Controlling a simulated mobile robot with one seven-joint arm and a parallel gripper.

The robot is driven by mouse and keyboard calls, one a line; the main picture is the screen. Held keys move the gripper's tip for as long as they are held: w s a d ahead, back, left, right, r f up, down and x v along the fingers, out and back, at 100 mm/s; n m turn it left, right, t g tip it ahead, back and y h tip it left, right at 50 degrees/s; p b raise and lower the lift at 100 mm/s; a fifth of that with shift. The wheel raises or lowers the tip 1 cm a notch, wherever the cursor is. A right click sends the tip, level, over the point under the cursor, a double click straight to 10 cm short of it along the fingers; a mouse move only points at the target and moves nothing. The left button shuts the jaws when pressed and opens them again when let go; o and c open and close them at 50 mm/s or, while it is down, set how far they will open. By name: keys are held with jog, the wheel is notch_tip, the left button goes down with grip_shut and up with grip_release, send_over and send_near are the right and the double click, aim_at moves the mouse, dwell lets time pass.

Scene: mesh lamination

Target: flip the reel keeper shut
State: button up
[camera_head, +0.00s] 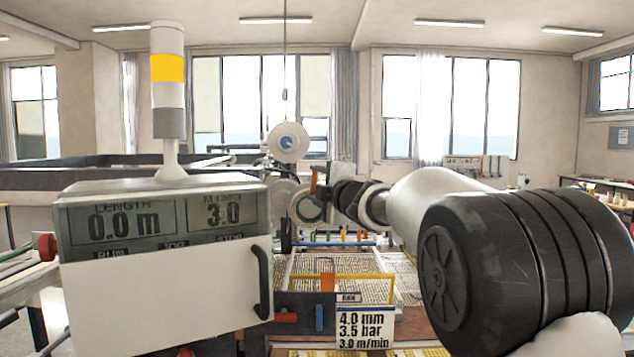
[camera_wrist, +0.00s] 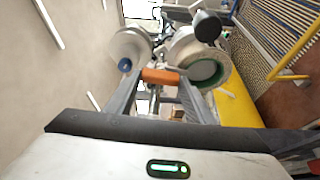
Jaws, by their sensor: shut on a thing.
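The reel keeper shows as an orange bar (camera_wrist: 160,76) between my fingertips in the wrist view. In the head view it is a small upright orange piece (camera_head: 314,180) at the tip of my gripper (camera_head: 325,190). My gripper (camera_wrist: 158,84) is shut on this orange piece. A reel with a green-ringed core (camera_wrist: 204,72) is just right of it in the wrist view; its green ring (camera_head: 308,208) also shows in the head view. A white reel with a blue hub (camera_wrist: 128,48) is to the left. The keeper's hinge is hard to make out.
A machine box with a display (camera_head: 160,220) and a yellow-banded signal lamp (camera_head: 168,68) stands at the left. A mesh bed (camera_head: 335,265) lies below the reels. A settings card (camera_head: 363,328) stands in front. A yellow surface (camera_wrist: 236,105) is right of my fingers.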

jog(key=shift+r, duration=0.25)
jog(key=o, duration=1)
jog(key=shift+o, duration=0.3)
jog(key=shift+f, duration=0.1)
jog(key=b+v, duration=0.3)
jog(key=v, duration=1.4)
jog(key=shift+s, duration=0.25)
jog(key=shift+d, duration=0.1)
